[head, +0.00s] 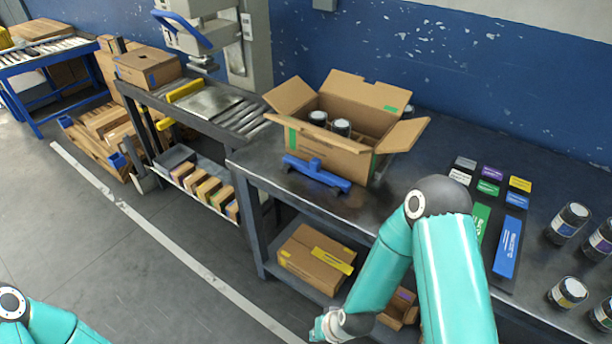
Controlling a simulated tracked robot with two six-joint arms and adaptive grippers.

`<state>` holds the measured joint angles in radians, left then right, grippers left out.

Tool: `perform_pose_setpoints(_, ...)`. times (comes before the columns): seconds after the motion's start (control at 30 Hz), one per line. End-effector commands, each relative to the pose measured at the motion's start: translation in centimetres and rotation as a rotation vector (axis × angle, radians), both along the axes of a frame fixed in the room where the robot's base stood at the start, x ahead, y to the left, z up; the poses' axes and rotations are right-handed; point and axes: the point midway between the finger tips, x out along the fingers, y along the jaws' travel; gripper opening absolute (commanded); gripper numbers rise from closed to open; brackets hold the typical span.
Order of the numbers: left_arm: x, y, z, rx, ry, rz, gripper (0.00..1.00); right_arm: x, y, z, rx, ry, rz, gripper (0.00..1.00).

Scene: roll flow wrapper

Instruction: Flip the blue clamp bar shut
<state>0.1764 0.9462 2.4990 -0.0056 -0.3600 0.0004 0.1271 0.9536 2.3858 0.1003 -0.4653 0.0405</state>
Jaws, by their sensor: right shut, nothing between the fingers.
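A blue bar-shaped part (315,172) lies on the dark table top, just in front of the open cardboard box. A second blue part, a raised handle-like bar (182,32), juts out at a tilt from the grey machine at the back. I cannot tell for certain which of the two is the clamp bar. My right gripper (318,330) is low at the bottom middle, in front of the table, shut and empty, small and partly hidden by its wrist. It is well apart from both blue parts. My left arm shows at the bottom left corner; its gripper is outside the picture.
The open box (330,150) holds dark jars. Coloured cards (488,187) and several loose jars (570,220) are on the right of the table (270,180). A roller conveyor (235,115) adjoins on the left. A closed carton (310,262) sits on the lower shelf. The left floor is mostly clear.

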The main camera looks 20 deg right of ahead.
Motion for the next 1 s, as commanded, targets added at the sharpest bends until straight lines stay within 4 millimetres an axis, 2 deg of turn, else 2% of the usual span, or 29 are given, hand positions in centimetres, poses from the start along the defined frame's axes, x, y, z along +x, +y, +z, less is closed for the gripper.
perform_pose_setpoints(0.03, 0.0, 0.0, -2.0, 0.000, 0.000, 0.000, 0.40, 4.2, 0.0, -1.5, -0.021, -0.094, -0.074, 0.00)
perform_pose_setpoints(0.07, 0.0, 0.0, -2.8, 0.000, 0.000, 0.000, 0.40, 6.9, -0.2, -1.7, -0.032, -0.157, -0.133, 0.00)
perform_pose_setpoints(0.1, 0.0, 0.0, -4.0, 0.000, 0.000, 0.000, 0.40, 10.9, -0.3, -1.7, -0.044, -0.254, -0.221, 0.00)
perform_pose_setpoints(0.17, 0.0, 0.0, -6.0, 0.000, 0.000, 0.000, 0.40, 17.3, -0.4, -0.7, -0.048, -0.426, -0.379, 0.00)
perform_pose_setpoints(0.2, 0.0, 0.0, -7.3, 0.000, 0.000, 0.000, 0.40, 21.3, -0.4, 0.7, -0.037, -0.546, -0.492, 0.00)
perform_pose_setpoints(0.27, 0.0, 0.0, -9.2, 0.000, 0.001, 0.000, 0.40, 26.2, -0.3, 3.6, -0.005, -0.723, -0.670, 0.00)
perform_pose_setpoints(0.3, 0.0, 0.0, -10.5, 0.000, 0.001, 0.000, 0.40, 28.7, -0.2, 5.9, 0.027, -0.835, -0.790, 0.00)
perform_pose_setpoints(0.37, 0.0, 0.0, -12.1, 0.000, 0.001, 0.001, 0.40, 31.1, 0.0, 9.3, 0.087, -0.985, -0.964, 0.00)
perform_pose_setpoints(0.4, 0.0, 0.0, -13.1, 0.000, 0.001, 0.000, 0.40, 31.9, 0.1, 11.4, 0.129, -1.069, -1.075, 0.00)
perform_pose_setpoints(0.47, 0.0, 0.0, -14.4, 0.000, 0.000, 0.000, 0.40, 32.3, 0.4, 14.1, 0.194, -1.174, -1.228, 0.00)
perform_pose_setpoints(0.5, 0.0, 0.0, -15.1, 0.000, 0.000, 0.000, 0.40, 32.1, 0.7, 15.6, 0.234, -1.230, -1.320, 0.00)
perform_pose_setpoints(0.6, 0.0, 0.0, -16.6, 0.000, 0.000, 0.000, 0.40, 31.0, 1.3, 18.2, 0.321, -1.327, -1.515, 0.00)
perform_pose_setpoints(0.8, 0.0, 0.0, -17.6, 0.000, 0.000, 0.000, 0.40, 29.0, 1.9, 20.4, 0.399, -1.394, -1.711, 0.00)
perform_pose_setpoints(1.0, 0.0, 0.0, -17.4, 0.000, 0.000, 0.000, 0.40, 28.8, 1.9, 20.7, 0.401, -1.396, -1.727, 0.00)
